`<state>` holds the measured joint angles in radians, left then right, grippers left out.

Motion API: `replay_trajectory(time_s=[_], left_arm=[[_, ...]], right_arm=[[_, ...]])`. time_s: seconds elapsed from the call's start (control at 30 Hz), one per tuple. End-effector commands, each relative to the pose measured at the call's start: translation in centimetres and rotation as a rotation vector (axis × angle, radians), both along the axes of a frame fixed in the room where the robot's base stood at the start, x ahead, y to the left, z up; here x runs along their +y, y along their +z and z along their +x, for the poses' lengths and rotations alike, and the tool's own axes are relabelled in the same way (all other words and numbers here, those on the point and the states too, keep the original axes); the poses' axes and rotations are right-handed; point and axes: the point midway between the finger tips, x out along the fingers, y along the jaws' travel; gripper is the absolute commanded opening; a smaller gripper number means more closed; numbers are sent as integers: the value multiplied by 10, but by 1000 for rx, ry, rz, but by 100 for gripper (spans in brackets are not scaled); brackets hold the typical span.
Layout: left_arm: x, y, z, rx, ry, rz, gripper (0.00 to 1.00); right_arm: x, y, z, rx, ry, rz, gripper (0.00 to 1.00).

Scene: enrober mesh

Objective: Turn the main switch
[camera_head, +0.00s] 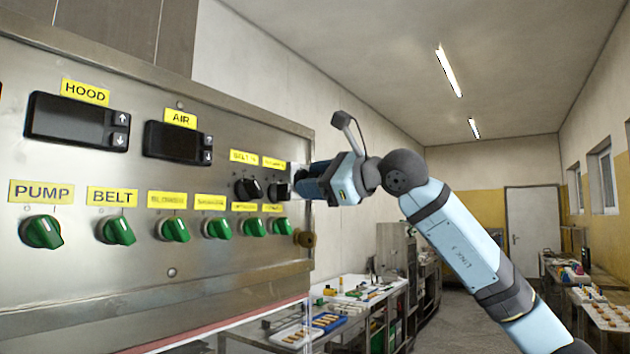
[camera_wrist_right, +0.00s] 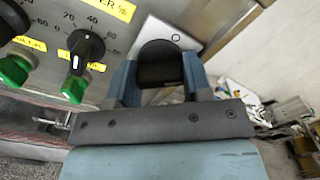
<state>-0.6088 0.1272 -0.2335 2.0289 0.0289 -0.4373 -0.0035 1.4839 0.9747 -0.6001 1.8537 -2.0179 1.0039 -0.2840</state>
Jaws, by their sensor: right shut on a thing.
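My right gripper (camera_wrist_right: 160,80) is shut on this knob, with one blue-grey finger on each side. In the head view my right gripper (camera_head: 306,182) reaches in from the right to the right end of the steel control panel (camera_head: 150,268). There the gripper hides most of the switch, and its angle cannot be read. My left gripper is not in view.
Black dials (camera_head: 247,188) sit just left of my right gripper. Green knobs (camera_head: 118,231) run along the lower panel under yellow labels. Worktables (camera_head: 345,302) stand beyond; the space right of the panel is open.

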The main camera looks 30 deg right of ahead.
Motion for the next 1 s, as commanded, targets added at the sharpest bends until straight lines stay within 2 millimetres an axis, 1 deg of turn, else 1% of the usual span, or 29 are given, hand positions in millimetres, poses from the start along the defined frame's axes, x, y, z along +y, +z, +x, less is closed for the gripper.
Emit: replay_trajectory(time_s=[0.6,0.8,1.0], left_arm=[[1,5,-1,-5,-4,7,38],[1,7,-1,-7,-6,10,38],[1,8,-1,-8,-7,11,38]], right_arm=[[1,1,0,-218,0,-527,22],[1,0,0,-272,0,-657,22],[0,0,0,-309,0,-743,22]])
